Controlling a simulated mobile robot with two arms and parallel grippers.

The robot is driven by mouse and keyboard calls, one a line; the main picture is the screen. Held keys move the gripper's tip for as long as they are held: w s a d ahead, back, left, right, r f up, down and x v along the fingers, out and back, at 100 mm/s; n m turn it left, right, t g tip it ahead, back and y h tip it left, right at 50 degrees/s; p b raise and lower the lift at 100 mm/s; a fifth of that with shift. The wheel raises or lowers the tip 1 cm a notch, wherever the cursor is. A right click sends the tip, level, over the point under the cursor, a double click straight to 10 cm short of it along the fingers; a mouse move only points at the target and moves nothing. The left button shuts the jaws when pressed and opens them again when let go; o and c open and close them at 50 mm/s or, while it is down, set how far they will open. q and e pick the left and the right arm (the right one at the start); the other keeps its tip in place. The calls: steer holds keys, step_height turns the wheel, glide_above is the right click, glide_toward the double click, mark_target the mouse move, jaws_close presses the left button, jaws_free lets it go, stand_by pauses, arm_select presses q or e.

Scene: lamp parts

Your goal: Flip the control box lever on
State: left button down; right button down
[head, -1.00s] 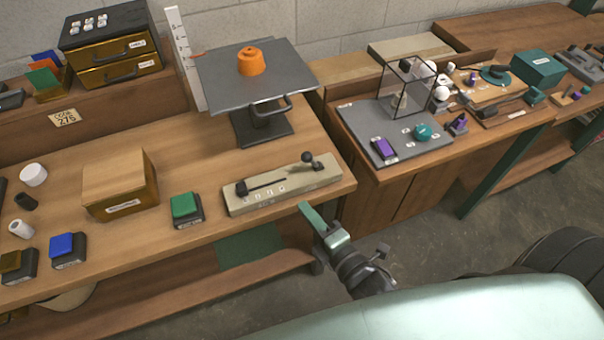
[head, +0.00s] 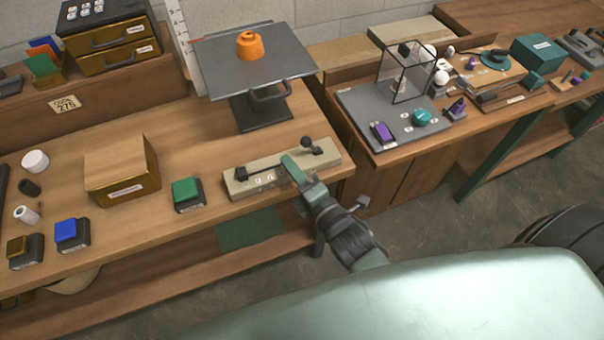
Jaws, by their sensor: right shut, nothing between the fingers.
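The control box (head: 240,184) is a long beige block lying at the front right of the wooden bench. A black-knobbed lever (head: 306,142) is near its right end, leaning left. A dark slot with a black block runs along its left part. My right gripper (head: 289,160) is shut and empty, with its green fingers over the middle of the box, just left of and nearer than the lever knob. It hides part of the box's front; whether it touches the box is unclear. My left gripper is not in view.
A green button (head: 186,190) stands left of the box. A grey platform (head: 225,70) with an orange knob piece (head: 250,44) rises behind it. A cardboard-coloured box (head: 115,165) stands further left.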

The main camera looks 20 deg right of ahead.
mark_target(306, 163)
steer(key=x, duration=0.3)
steer(key=shift+w+r+p, duration=0.15)
steer(key=shift+w+p, duration=0.15)
steer(key=shift+p, duration=0.05)
steer(key=d, duration=0.1)
steer(key=d+p, duration=0.1)
steer(key=shift+s+d+r, duration=0.2)
steer(key=shift+s+d, duration=0.25)
steer(key=shift+d, duration=0.5)
steer(key=shift+d+r+m+p, duration=0.2)
steer(key=shift+r+m+p, duration=0.1)
steer(key=shift+m, duration=0.2)
steer(key=shift+d+r+m+t, duration=0.35)
steer(key=shift+d+m, duration=0.2)
steer(key=shift+m, duration=0.35)
steer(key=m, duration=0.1)
steer(key=d+m, duration=0.1)
steer(key=shift+d+r+m+p, duration=0.3)
steer(key=shift+r, duration=0.1)
steer(key=d+m, duration=0.1)
steer(key=m, duration=0.2)
steer(key=shift+d+r+t, duration=0.15)
steer(key=shift+d+t, duration=0.2)
steer(key=shift+d, duration=0.05)
steer(key=d+m, duration=0.1)
steer(key=m, duration=0.2)
steer(key=shift+d+t, duration=0.3)
steer(key=shift+d, duration=0.55)
